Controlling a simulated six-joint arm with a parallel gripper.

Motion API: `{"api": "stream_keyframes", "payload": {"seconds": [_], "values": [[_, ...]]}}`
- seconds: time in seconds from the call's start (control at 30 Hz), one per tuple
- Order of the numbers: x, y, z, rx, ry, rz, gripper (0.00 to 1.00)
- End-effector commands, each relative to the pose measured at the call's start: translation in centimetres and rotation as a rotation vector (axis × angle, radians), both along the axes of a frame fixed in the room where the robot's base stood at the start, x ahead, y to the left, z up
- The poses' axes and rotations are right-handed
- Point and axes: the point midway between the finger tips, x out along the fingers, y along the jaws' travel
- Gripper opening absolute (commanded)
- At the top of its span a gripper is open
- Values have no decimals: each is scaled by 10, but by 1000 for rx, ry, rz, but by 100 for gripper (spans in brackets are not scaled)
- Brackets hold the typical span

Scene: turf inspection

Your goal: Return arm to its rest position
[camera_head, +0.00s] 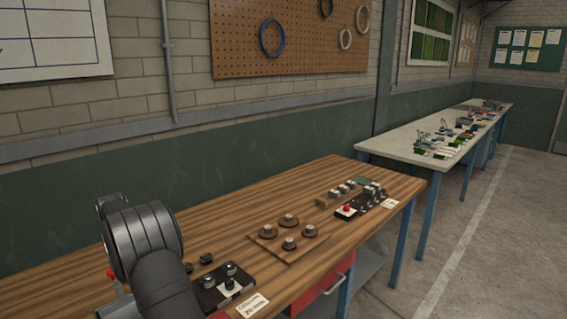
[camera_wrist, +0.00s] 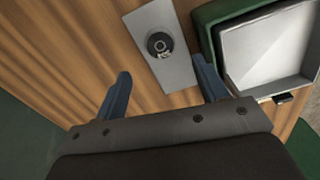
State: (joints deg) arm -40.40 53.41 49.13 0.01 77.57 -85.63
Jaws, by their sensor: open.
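My gripper (camera_wrist: 160,64) shows in the wrist view with its two blue-grey fingers spread apart and nothing held between them. Beyond the fingers, a light grey plate (camera_wrist: 178,74) with a round black part (camera_wrist: 159,44) lies on the wooden bench top. A green-edged box (camera_wrist: 208,18) with a pale inside is to the right of the fingers. In the head view, my dark arm rises at the lower left over the bench; its gripper cannot be made out there.
The wooden bench (camera_head: 330,175) holds a board with several round pieces (camera_head: 270,246), a black knob unit (camera_head: 210,297) and a red-button box (camera_head: 345,212). A pale long table (camera_head: 400,146) stands behind at right. Open floor (camera_head: 480,260) lies on the right.

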Motion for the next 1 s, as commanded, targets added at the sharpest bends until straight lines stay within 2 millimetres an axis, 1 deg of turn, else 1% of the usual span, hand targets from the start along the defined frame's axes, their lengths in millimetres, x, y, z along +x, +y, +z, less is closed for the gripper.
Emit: {"api": "stream_keyframes", "payload": {"seconds": [0.03,0.4,0.43,0.5,0.83,1.0], "values": [[0,0,-11,-1,2,0,66],[-1,0,-86,-1,2,0,66],[0,0,-83,2,-3,0,66],[1,1,-63,6,-6,0,66],[1,0,3,4,-5,0,66],[-8,-22,16,1,-2,-97,66]]}}
